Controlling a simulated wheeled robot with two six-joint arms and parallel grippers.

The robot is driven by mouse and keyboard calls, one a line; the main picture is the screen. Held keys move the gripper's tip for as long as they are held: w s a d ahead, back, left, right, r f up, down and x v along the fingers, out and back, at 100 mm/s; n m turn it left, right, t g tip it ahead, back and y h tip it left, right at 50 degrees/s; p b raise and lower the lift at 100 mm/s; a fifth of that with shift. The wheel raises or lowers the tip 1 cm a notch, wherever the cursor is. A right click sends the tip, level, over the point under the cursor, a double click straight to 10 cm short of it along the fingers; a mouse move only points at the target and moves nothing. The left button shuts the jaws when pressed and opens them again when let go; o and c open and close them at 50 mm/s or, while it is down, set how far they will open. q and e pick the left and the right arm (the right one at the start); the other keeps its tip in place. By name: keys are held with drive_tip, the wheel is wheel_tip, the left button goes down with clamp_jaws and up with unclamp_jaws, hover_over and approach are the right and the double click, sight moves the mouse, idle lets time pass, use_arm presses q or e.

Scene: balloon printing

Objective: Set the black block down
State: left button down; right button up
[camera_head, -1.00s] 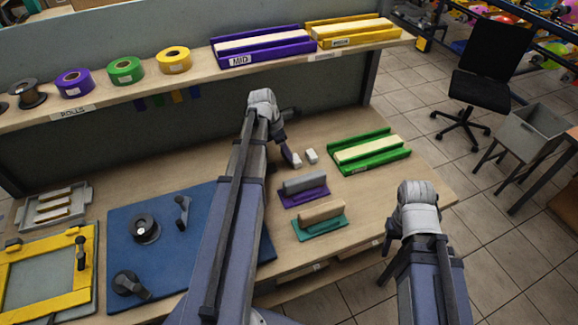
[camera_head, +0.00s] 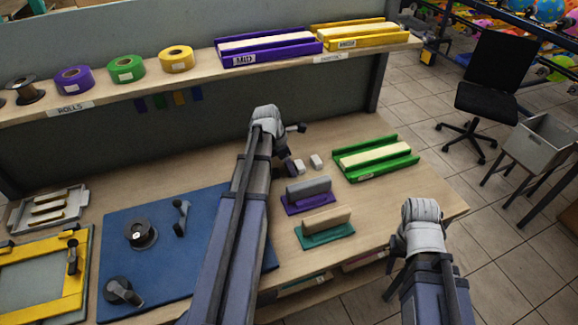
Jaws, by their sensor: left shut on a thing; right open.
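My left gripper (camera_head: 290,150) is over the back middle of the workbench (camera_head: 370,200), to the right of its grey wrist. It is shut on the black block, which the wrist and fingers mostly hide. A dark part shows low beside a small white block (camera_head: 299,166); I cannot tell if it is finger or black block, or if it touches the bench. A second white block (camera_head: 316,161) stands just to the right. My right gripper (camera_head: 391,268) is open and empty, low off the bench's front right edge, partly hidden by its wrist.
A purple-based squeegee (camera_head: 309,201) and a teal-based one (camera_head: 327,233) lie in front of the white blocks. A green tray (camera_head: 377,162) lies to the right. A blue mat (camera_head: 125,225) lies left of my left arm. A shelf (camera_head: 205,83) with rolls and trays overhangs the back.

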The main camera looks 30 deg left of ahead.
use_arm(q)
drive_tip(key=shift+c, duration=0.7)
unclamp_jaws()
drive_tip(key=shift+f, duration=0.15)
drive_tip(key=p+v, duration=1.1)
drive_tip(key=v, duration=0.1)
drive_tip(key=shift+p, duration=0.4)
